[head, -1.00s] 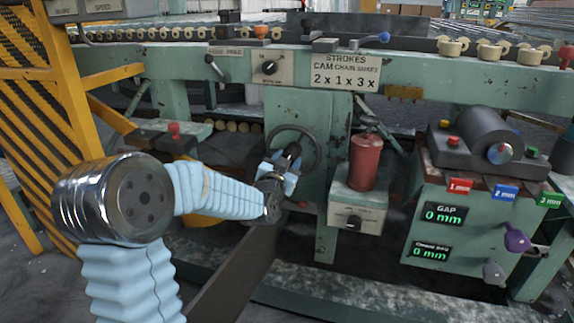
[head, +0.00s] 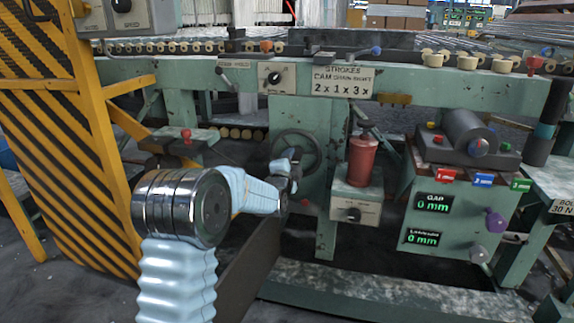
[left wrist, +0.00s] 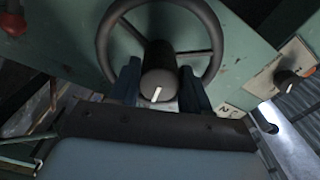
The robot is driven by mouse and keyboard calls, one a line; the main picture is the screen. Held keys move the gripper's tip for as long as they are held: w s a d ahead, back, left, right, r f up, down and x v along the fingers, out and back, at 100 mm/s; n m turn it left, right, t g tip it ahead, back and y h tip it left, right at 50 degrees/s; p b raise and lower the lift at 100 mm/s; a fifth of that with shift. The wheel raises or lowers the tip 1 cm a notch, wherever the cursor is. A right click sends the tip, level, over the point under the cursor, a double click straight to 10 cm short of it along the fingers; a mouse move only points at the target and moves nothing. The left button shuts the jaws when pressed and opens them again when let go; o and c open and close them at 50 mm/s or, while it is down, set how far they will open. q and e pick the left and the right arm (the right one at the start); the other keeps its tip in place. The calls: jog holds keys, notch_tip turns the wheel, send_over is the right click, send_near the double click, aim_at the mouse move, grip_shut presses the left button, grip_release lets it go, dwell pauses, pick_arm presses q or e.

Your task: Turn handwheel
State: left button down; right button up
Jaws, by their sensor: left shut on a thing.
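The handwheel (head: 318,150) is a dark ring with spokes on the front of the green machine. It also fills the top of the left wrist view (left wrist: 103,40). A dark round knob (left wrist: 158,75) with a white mark projects toward me at the wheel's lower middle. My left gripper (head: 294,170) is at the wheel, with its arm reaching in from the lower left. In the left wrist view its two dark blue fingers (left wrist: 160,92) stand on either side of the knob, shut on it. The fingers hide part of the wheel in the head view. My right gripper is not in view.
A red cylinder (head: 362,160) stands on a small green box right of the wheel. The gauge cabinet (head: 408,190), reading 0 mm twice, is farther right. A yellow striped guard (head: 90,130) stands at left. A green beam (head: 430,84) crosses above.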

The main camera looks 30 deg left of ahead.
pick_arm(q)
jog(key=shift+m, duration=1)
jog(key=m, duration=0.3)
jog(key=shift+d+m, duration=0.1)
jog(key=shift+m, duration=0.2)
jog(key=m, duration=0.3)
jog(key=shift+m, duration=0.3)
jog(key=m, duration=0.2)
jog(key=shift+m, duration=0.4)
jog(key=m+b, duration=0.1)
jog(key=m, duration=0.3)
jog(key=shift+f+b, duration=0.15)
jog(key=shift+b, duration=0.25)
jog(key=shift+m+b, duration=1)
jog(key=shift+m, duration=1.1)
jog(key=c, duration=0.5)
grip_release()
jog(key=shift+r, duration=0.2)
